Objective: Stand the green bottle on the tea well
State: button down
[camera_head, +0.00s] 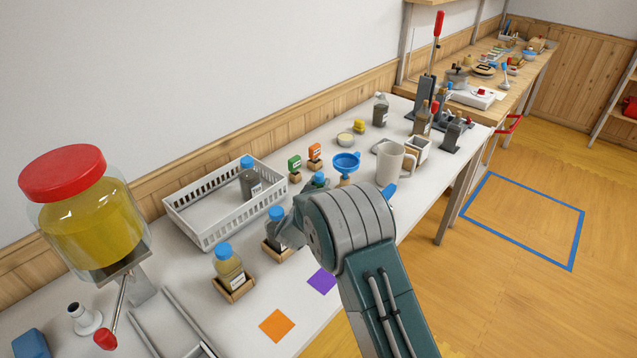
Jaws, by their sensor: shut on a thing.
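My gripper (287,226) is mostly hidden behind my own wrist. Its visible grey part is against a blue-capped bottle (276,214) with a dark body and white label, which is upright at a small wooden well (267,250). Whether its base rests in the well is unclear. A yellow-filled, blue-capped bottle (228,265) stands in another wooden well (236,291) to its left. Another blue cap (319,178) shows behind my wrist, its body hidden. No bottle is clearly green, and I cannot tell which well is for tea.
A large red-lidded jar (85,232) of yellow liquid with a red-handled tap stands left. A white basket (212,225) holds a dark bottle. A blue funnel (346,163), green sign (294,164) and beige mug (390,165) are behind. Orange (277,326) and purple (321,280) squares lie in front.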

dwell(0.3)
jog(key=shift+c, duration=1.6)
grip_release()
jog(key=shift+f, duration=0.1)
jog(key=shift+s, duration=0.1)
jog(key=v, duration=0.7)
jog(key=shift+s+a, duration=0.2)
jog(key=shift+s, duration=0.15)
dwell(0.4)
jog(key=v, duration=1.2)
jog(key=shift+f, duration=0.1)
